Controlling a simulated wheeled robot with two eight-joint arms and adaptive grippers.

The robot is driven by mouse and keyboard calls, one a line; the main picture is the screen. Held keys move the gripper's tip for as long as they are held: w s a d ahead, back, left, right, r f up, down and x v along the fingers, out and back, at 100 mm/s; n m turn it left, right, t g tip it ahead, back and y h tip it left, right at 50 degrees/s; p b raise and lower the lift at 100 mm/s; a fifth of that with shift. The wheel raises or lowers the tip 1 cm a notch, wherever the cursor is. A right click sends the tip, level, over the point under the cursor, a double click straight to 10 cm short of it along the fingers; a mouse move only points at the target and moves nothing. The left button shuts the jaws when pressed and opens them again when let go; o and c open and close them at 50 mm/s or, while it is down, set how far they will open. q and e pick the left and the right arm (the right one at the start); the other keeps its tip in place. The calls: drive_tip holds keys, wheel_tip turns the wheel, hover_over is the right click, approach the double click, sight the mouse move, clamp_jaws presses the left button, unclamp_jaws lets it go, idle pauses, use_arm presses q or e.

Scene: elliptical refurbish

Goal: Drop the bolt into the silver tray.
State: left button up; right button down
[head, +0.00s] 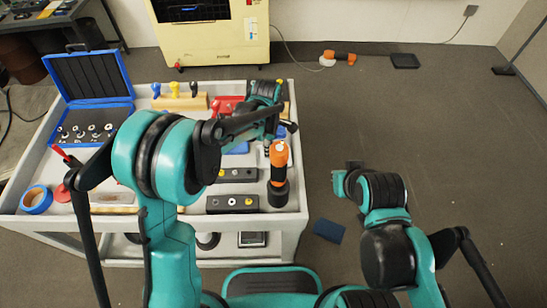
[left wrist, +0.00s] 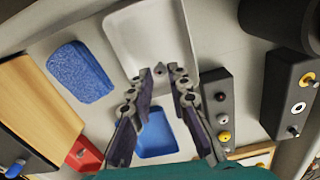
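The silver tray (left wrist: 150,28) shows as a shallow, pale grey tray at the top centre of the left wrist view. My left gripper (left wrist: 164,76) points down over the tray's lower end with its two fingers apart. A small dark piece that looks like the bolt (left wrist: 160,67) shows between the fingertips, with gaps on both sides. I cannot tell whether it lies in the tray or hangs above it. In the head view my left gripper (head: 268,98) is over the cart's right part and hides the tray. My right gripper (head: 343,178) is right of the cart, over the floor.
The cart (head: 300,205) is crowded. A blue bin (left wrist: 155,138), a blue sponge (left wrist: 80,70) and black button boxes (left wrist: 217,105) surround the tray. An open blue case (head: 95,80) is at left.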

use_arm(q)
drive_tip(key=shift+o, duration=0.9)
wheel_tip(320, 180, up, 12)
drive_tip(key=s+a+r+m+t, duration=0.3)
drive_tip(key=s+a+r+m, duration=0.2)
drive_tip(key=s+a+m, duration=0.5)
drive_tip(key=s+a+f+m+t, duration=0.3)
drive_tip(key=s+a+m, duration=0.3)
drive_tip(key=s+a, duration=0.2)
drive_tip(key=shift+s+f+m+t, duration=0.2)
drive_tip(key=shift+s+m+t, duration=0.2)
drive_tip(key=shift+t, duration=0.2)
